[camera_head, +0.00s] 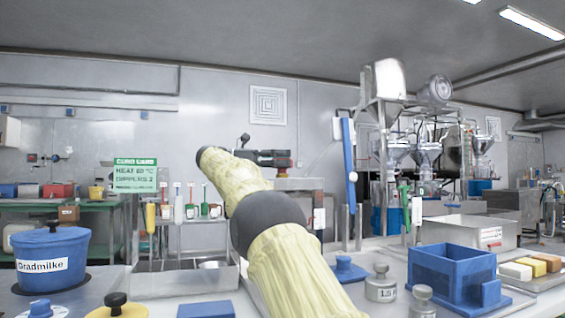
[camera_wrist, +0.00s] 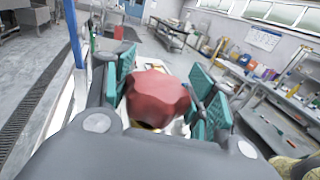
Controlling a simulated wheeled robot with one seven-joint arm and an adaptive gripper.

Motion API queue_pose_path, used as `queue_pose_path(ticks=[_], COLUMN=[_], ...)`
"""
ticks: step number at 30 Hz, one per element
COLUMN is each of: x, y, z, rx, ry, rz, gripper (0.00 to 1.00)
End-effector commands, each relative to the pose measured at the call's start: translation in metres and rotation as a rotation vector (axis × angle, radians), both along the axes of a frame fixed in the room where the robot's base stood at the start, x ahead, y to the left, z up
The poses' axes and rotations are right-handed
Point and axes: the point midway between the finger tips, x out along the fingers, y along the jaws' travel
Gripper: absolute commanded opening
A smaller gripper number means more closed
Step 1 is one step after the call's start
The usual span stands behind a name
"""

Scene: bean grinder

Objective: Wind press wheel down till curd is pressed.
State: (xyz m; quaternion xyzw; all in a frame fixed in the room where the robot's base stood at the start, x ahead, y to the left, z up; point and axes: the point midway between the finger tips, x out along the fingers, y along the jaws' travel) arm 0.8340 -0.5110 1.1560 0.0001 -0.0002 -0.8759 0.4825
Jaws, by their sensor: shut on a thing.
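My gripper (camera_head: 290,156) is at the far end of my arm, near the middle of the head view. In the wrist view its two teal pads are on either side of a red lobed wheel (camera_wrist: 157,97), and the gripper is shut on it. In the head view only a little red of the wheel shows under the gripper, above a grey block-like top (camera_head: 300,183). My arm hides much of what stands below. The curd cannot be made out in either view.
A blue pot labelled Gradmilke (camera_head: 52,262) stands at left. A metal tray (camera_head: 180,280) is left of my arm. A blue crate (camera_head: 450,272), weights (camera_head: 380,285) and a board with coloured blocks (camera_head: 530,272) are at right. A tall blue strip (camera_head: 349,165) stands right of the gripper.

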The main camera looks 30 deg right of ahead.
Motion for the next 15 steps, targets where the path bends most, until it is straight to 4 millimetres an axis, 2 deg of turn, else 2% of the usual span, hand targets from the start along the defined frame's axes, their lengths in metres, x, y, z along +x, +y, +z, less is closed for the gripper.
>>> queue_pose_path(ticks=[15], x=[0.0004], y=[-0.0009], z=[-0.0016], rx=[0.001], ry=[0.000], rz=[-0.056], gripper=[0.32])
